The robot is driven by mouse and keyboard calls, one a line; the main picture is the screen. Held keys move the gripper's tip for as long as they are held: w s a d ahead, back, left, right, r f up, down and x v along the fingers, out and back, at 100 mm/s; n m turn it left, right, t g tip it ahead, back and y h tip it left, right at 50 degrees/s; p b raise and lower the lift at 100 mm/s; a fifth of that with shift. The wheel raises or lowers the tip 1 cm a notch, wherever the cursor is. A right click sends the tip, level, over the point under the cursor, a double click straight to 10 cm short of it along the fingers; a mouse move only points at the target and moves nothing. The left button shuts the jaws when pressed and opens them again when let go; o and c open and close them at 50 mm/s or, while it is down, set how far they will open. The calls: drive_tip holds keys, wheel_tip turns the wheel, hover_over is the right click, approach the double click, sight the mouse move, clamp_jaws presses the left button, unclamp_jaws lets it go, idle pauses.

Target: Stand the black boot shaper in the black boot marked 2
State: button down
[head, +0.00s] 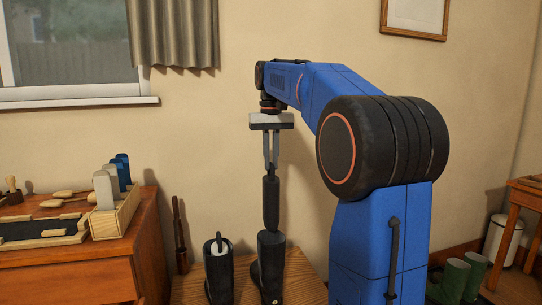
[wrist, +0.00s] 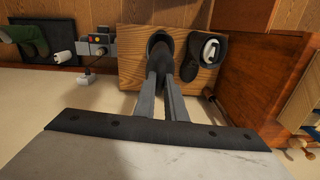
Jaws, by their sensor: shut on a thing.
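My gripper (head: 271,168) is shut on the upper end of the black boot shaper (head: 271,200), which hangs nearly upright. A black boot (head: 270,265) stands directly below it on a wooden stand. The shaper's lower tip meets the boot's opening in the head view; how far inside it is, I cannot tell. In the wrist view the shaper (wrist: 165,52) covers most of that boot's mouth (wrist: 151,38). A second black boot (head: 218,275) stands to the left with a white shaper (head: 218,247) in it. No number is readable on either boot.
The wooden stand (head: 303,280) holds both boots. A wooden dresser (head: 70,272) on the left carries a box (head: 115,215) of upright coloured items and several brushes. A dark upright object (head: 180,235) stands between dresser and stand. Green boots (head: 455,278) and a white bin (head: 500,240) are at right.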

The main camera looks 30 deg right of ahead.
sight(271, 179)
drive_tip(key=shift+f, duration=10.2)
drive_tip(key=c, duration=1.2)
unclamp_jaws()
drive_tip(key=shift+r, duration=6.95)
